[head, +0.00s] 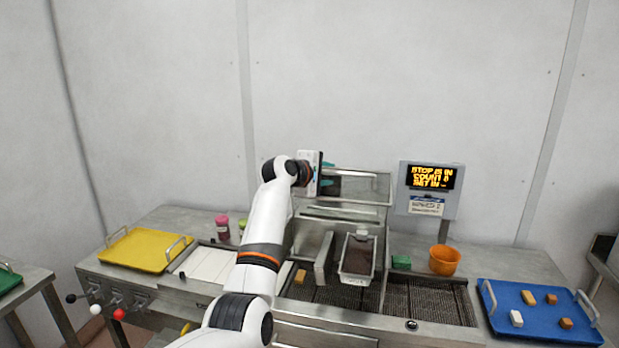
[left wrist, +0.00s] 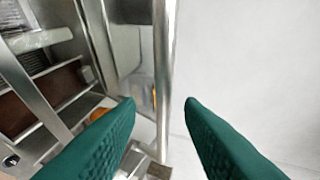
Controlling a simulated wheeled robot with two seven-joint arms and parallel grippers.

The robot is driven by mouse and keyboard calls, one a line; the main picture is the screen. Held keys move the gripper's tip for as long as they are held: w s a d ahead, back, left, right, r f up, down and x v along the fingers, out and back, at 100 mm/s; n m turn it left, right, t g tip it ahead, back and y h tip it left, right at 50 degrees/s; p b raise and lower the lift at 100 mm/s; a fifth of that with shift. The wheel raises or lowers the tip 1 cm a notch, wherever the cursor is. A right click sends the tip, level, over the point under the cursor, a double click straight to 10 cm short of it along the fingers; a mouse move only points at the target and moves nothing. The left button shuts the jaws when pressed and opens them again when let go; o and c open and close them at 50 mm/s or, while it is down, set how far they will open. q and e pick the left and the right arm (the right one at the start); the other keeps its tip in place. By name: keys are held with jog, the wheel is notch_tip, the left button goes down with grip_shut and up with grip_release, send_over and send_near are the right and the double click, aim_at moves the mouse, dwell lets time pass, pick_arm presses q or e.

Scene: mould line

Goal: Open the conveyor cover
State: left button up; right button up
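The conveyor cover (head: 362,188) is a clear panel in a metal frame with a long bar handle (head: 350,174). It stands raised above the back of the line, and the conveyor (head: 330,292) below is exposed. My left gripper (head: 327,175) is at the left end of the handle. In the left wrist view, its two green fingers (left wrist: 160,104) are apart, with the metal bar (left wrist: 164,65) running between them. Neither finger is clearly touching the bar. My right gripper is not in view.
A mould with dark filling (head: 358,257) sits on the line. A display (head: 430,188) stands right of the cover. An orange bowl (head: 444,260), a green block (head: 401,262), a yellow tray (head: 146,250) and a blue tray (head: 540,335) are on the worktop.

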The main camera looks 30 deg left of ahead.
pick_arm(q)
jog(key=b+v, duration=0.2)
jog(key=v, duration=0.6)
jog(key=shift+s+b, duration=0.2)
jog(key=shift+b, duration=0.15)
